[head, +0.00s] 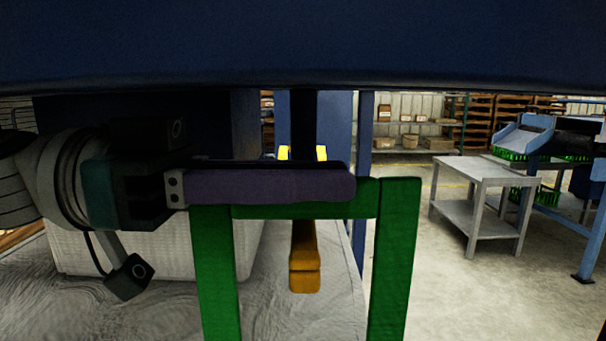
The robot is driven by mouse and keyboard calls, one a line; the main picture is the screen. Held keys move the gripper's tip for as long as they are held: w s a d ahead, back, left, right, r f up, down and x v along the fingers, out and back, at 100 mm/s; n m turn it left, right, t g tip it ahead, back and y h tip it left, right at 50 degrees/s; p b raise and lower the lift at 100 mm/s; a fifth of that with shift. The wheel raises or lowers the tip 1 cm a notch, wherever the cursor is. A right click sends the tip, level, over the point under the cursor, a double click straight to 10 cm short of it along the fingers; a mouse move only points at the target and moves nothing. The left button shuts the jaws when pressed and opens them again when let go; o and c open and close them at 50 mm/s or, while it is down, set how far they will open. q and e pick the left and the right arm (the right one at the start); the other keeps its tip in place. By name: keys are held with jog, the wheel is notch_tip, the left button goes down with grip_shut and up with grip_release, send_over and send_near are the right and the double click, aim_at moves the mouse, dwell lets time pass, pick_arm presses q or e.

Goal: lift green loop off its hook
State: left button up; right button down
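The green loop (395,262) stands upright in the middle of the head view, with two legs and a top bar. Its lower end is out of the picture. The hook (305,268) shows an orange, upturned-looking end below the top bar, inside the loop's outline. A dark upright part and a yellow patch show above it. My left gripper (345,182) comes in from the left, with a long purple-grey finger lying across the loop's top bar and hiding much of it. The other finger is mostly hidden behind, so its grip is unclear. My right gripper is not in view.
A dark blue beam (300,45) crosses the top of the view. A pale box (150,250) stands on a grey surface behind the arm. A grey table (482,172) and a blue machine frame (590,215) stand on the right, with open floor before them.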

pick_arm(q)
grip_shut()
dwell(1.0)
